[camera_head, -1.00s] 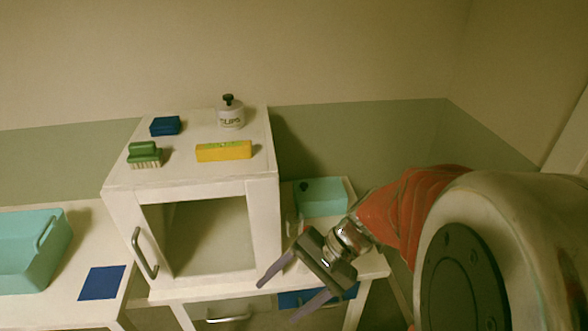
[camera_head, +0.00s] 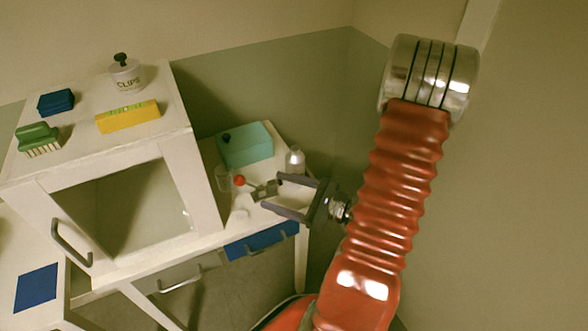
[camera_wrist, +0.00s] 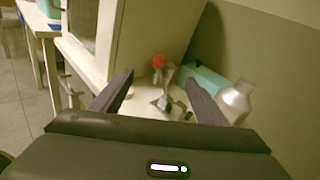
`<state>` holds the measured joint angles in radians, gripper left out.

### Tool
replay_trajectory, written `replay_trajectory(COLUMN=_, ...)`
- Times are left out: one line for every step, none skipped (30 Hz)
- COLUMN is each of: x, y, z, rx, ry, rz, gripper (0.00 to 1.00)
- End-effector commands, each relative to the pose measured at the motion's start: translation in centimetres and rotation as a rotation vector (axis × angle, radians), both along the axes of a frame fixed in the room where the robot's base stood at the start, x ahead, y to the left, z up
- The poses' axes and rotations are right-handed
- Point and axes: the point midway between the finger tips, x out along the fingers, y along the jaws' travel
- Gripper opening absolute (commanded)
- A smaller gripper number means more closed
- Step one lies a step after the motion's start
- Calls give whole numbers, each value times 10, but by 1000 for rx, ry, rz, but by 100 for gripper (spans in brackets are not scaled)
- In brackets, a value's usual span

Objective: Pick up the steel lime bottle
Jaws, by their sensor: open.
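A silver, steel-looking bottle (camera_head: 295,161) stands on the right part of the low white side table, in front of the teal box; no label can be read on it. In the wrist view the steel bottle (camera_wrist: 236,101) is at the right, just outside the right finger. My gripper (camera_head: 271,193) is open and empty, reaching in over the side table from the right. In the head view the bottle is just behind its upper finger. The gripper (camera_wrist: 160,77) points at a red-topped item and small grey objects in the wrist view.
A red ball-topped item (camera_head: 239,181), a clear glass (camera_head: 223,179) and a small grey object (camera_head: 264,190) stand near the fingertips. The teal box (camera_head: 247,147) is behind them. The white cabinet (camera_head: 197,175) walls off the left side.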

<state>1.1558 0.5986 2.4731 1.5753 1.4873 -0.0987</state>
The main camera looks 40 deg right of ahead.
Motion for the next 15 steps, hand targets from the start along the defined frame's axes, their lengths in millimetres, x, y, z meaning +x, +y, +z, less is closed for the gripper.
replay_trajectory(x=-5, y=-17, z=-10, rx=41, ry=0, rz=-74, gripper=68)
replay_trajectory(x=-8, y=-27, z=-14, rx=60, ry=-2, rz=-116, gripper=68)
replay_trajectory(x=-12, y=-40, z=-19, rx=86, ry=-8, rz=-169, gripper=68)
replay_trajectory(x=-15, y=-49, z=-24, rx=103, ry=-10, rz=-210, gripper=68)
replay_trajectory(x=-17, y=-57, z=-27, rx=118, ry=-15, rz=-248, gripper=68)
replay_trajectory(x=-20, y=-69, z=-31, rx=137, ry=-23, rz=-299, gripper=68)
replay_trajectory(x=-23, y=-77, z=-34, rx=147, ry=-27, rz=-333, gripper=68)
replay_trajectory(x=-25, y=-84, z=-36, rx=158, ry=-33, rz=-365, gripper=68)
replay_trajectory(x=-28, y=-93, z=-38, rx=167, ry=-40, rz=-402, gripper=68)
replay_trajectory(x=-30, y=-98, z=-40, rx=173, ry=-43, rz=-426, gripper=68)
replay_trajectory(x=-31, y=-102, z=-42, rx=177, ry=-47, rz=-443, gripper=68)
replay_trajectory(x=-33, y=-106, z=-43, rx=180, ry=-50, rz=-461, gripper=68)
replay_trajectory(x=-33, y=-108, z=-43, rx=183, ry=-52, rz=-469, gripper=68)
replay_trajectory(x=-34, y=-109, z=-43, rx=183, ry=-53, rz=-475, gripper=68)
replay_trajectory(x=-34, y=-110, z=-43, rx=184, ry=-54, rz=-478, gripper=68)
